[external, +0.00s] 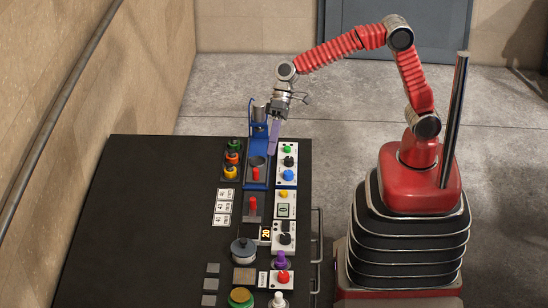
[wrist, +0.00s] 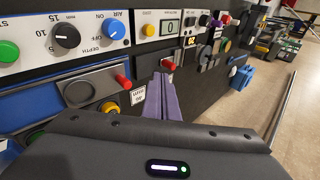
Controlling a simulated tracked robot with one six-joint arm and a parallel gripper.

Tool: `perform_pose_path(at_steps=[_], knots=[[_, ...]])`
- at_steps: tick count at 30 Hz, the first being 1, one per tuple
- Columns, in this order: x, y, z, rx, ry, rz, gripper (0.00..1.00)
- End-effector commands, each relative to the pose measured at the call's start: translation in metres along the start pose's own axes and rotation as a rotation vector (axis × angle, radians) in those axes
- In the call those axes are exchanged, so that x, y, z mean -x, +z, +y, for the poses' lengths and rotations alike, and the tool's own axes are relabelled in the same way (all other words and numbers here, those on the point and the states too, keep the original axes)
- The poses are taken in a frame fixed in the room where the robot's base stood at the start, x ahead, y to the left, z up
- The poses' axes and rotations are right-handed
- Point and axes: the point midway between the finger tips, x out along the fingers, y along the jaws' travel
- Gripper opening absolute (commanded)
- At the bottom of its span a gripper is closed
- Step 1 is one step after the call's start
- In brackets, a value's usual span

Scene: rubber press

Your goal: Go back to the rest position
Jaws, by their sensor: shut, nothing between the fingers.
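My gripper (external: 274,136) is above the far end of the dark workbench, beside the blue press (external: 257,184) and its control panel. Its purple fingers point down in the external view and are closed together with nothing between them. In the wrist view the shut purple fingertips (wrist: 163,80) lie in front of the panel, near a red knob. Whether they touch anything is unclear. My red arm arches up from its base on the right and reaches over to the bench.
A metal handle (external: 318,235) runs along the bench's right edge. Open floor lies between bench and base.

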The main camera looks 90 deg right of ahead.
Motion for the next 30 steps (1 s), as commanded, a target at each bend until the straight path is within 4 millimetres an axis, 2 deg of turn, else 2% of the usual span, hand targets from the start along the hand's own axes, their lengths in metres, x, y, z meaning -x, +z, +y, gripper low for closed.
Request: perform_pose_path(at_steps=[1, 3, 12, 21, 30], knots=[[0.013, 0.007, 0.003, 0.014, 0.018, 0.013, 0.00], [0.027, 0.016, 0.009, 0.031, 0.046, 0.025, 0.00], [0.084, 0.059, 0.040, 0.105, 0.169, 0.084, 0.00], [0.133, 0.103, 0.076, 0.172, 0.297, 0.147, 0.00], [0.173, 0.148, 0.117, 0.233, 0.428, 0.214, 0.00]])
